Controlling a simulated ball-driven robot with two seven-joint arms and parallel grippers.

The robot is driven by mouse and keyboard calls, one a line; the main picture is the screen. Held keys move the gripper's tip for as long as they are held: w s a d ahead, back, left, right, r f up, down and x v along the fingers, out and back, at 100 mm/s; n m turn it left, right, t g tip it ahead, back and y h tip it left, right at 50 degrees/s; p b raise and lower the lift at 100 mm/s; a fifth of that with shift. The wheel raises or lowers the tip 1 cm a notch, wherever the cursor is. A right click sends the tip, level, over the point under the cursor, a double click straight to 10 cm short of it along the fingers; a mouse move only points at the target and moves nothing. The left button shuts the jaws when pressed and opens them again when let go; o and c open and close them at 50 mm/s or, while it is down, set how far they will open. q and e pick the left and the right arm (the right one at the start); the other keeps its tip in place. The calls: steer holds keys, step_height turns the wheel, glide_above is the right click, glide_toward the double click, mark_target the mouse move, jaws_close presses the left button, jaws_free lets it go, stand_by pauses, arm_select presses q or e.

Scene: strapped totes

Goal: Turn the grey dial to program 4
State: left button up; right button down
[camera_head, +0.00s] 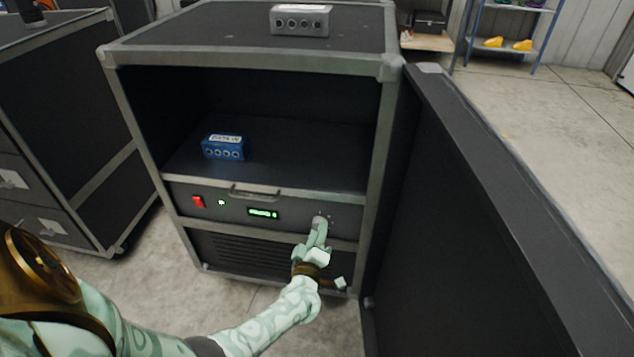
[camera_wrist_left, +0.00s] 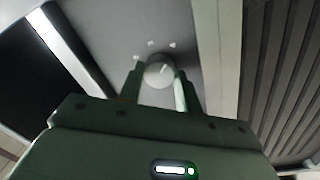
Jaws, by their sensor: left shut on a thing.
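The grey dial (camera_wrist_left: 158,72) is on the front panel of the rack case, between the two fingers of my left gripper (camera_wrist_left: 158,84) in the left wrist view. A light pointer mark shows on the dial, and small pale marks surround it; their numbers are too small to read. In the head view my left gripper (camera_head: 318,228) reaches the right part of the panel (camera_head: 290,214) and is shut on the dial, mostly covering it. A green display (camera_head: 263,213) is lit left of the dial; its text is not clearly readable. My right gripper is not in view.
A red switch (camera_head: 198,201) and a small green light are at the panel's left. A blue box (camera_head: 225,147) sits on the shelf above, a grey box (camera_head: 300,20) on top of the case. The open door (camera_head: 480,220) stands close at the right of my arm.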

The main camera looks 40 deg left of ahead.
arm_select(q)
steer(key=shift+s+d+f+m, duration=0.1)
steer(key=shift+f+m, duration=0.05)
steer(key=shift+m, duration=0.15)
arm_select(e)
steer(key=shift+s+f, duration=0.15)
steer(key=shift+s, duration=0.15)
arm_select(q)
steer(key=o, duration=1)
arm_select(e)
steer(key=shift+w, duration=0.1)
arm_select(q)
steer(key=p+v, duration=0.4)
steer(key=v, duration=1.2)
steer(key=shift+s+p, duration=0.1)
steer(key=shift+p, duration=0.25)
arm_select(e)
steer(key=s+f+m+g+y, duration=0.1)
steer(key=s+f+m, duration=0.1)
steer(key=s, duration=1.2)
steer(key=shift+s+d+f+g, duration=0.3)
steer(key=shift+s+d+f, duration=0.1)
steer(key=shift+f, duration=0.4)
